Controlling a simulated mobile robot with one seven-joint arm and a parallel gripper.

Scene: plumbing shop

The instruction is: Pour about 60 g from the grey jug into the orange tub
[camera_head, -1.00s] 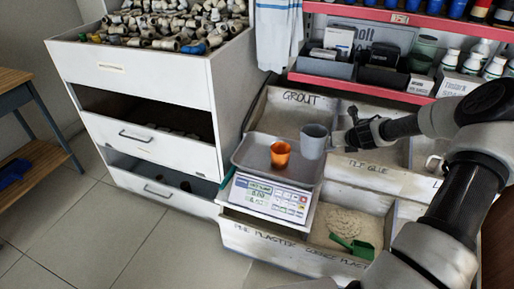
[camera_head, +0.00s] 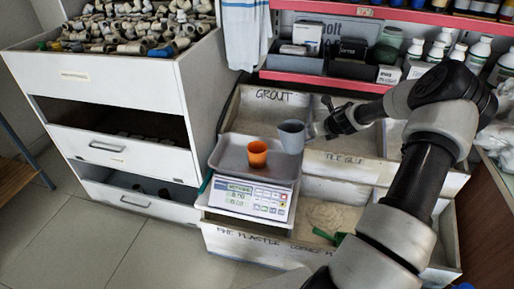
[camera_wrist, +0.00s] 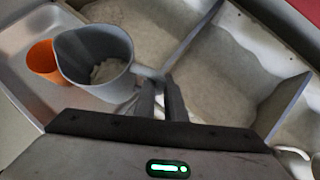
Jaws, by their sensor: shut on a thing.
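The grey jug (camera_head: 291,137) is held beside and a little above the orange tub (camera_head: 257,153), on its right. In the wrist view the jug (camera_wrist: 72,62) holds some pale powder and its handle is toward my fingers. My gripper (camera_head: 322,127) is shut on the jug's handle, also seen in the wrist view (camera_wrist: 160,92). The jug looks nearly upright or slightly tilted. The orange tub, seen in the wrist view (camera_wrist: 42,57) just left of the jug, stands on the scale's grey tray (camera_head: 230,160); its inside is mostly hidden.
The scale (camera_head: 250,199) has a lit display, too small to read surely. Bins of powder (camera_head: 345,150) lie behind and right, with a green scoop (camera_head: 341,238) in the front one. A white drawer cabinet (camera_head: 120,110) stands left, and a red-edged shelf (camera_head: 330,82) behind.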

